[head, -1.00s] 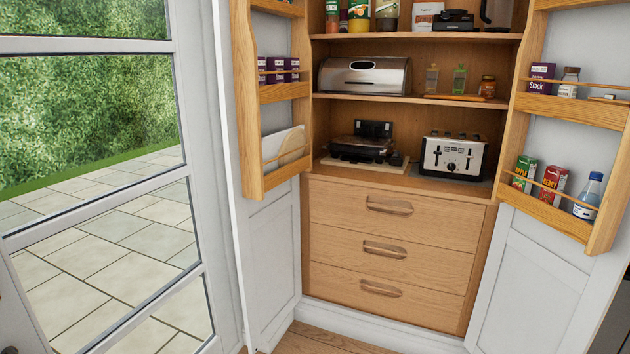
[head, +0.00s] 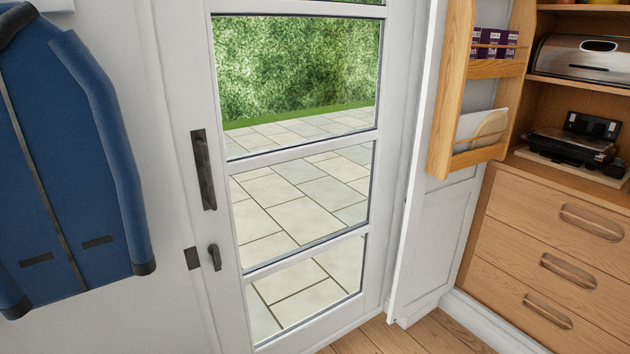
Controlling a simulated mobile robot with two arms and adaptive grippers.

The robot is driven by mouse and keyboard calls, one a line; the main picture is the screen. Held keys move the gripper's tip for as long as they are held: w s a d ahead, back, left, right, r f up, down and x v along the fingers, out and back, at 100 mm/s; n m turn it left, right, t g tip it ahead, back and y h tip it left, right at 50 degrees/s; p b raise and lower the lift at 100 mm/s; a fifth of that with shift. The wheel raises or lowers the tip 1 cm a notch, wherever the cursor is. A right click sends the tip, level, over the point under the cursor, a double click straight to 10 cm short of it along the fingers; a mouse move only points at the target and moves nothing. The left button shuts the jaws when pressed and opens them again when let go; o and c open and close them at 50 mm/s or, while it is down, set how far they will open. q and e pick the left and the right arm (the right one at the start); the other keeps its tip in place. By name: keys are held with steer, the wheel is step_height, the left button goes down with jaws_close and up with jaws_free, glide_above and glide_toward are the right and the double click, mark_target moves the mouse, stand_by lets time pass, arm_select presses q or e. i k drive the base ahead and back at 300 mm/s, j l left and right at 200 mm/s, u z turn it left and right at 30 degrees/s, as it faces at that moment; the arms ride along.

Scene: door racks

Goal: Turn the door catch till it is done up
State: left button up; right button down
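The white glazed door (head: 222,238) stands left of centre in the head view and looks closed against its frame. A dark door catch (head: 215,257) sits low on the door's left stile, its small lever hanging roughly upright. A dark plate (head: 192,258) is fixed on the frame just left of it. A long dark pull handle (head: 203,170) is mounted above the catch. Neither of my grippers is in view, and nothing touches the catch.
A blue jacket (head: 65,150) hangs on the wall at left. At right, an open cupboard door with wooden racks (head: 467,70) stands beside the glazed door, with wooden drawers (head: 550,220) beyond. Wooden floor (head: 420,338) shows at the bottom.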

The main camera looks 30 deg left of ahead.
mark_target(214, 250)
steer(key=u, duration=1.7)
